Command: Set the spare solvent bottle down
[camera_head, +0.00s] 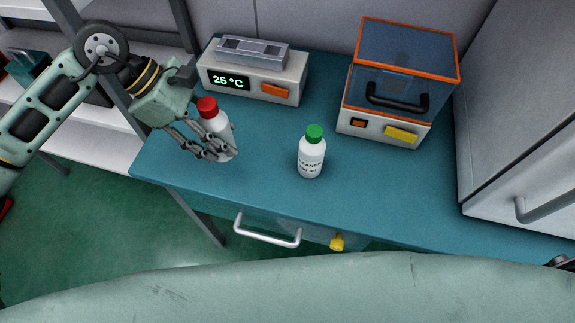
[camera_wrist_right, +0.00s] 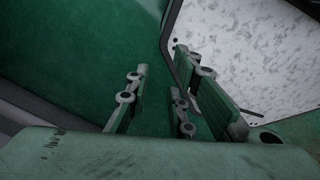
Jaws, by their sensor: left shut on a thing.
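In the head view, a white bottle with a red cap (camera_head: 214,121) is in my left gripper (camera_head: 222,150), near the left front part of the teal bench top (camera_head: 255,165). The gripper's fingers are shut around its lower body and hide part of it. The bottle leans slightly; I cannot tell whether its base touches the bench. A second white bottle with a green cap (camera_head: 312,155) stands upright on the bench to the right, apart from the gripper. My right gripper (camera_wrist_right: 155,105) shows in the right wrist view, its fingers apart with nothing between them.
A grey heater unit reading 25 °C (camera_head: 252,75) stands behind the held bottle. A box with a blue see-through, orange-edged lid (camera_head: 400,80) stands at the back right. A grey cabinet (camera_head: 525,120) bounds the right side. Bench around the green-capped bottle is clear.

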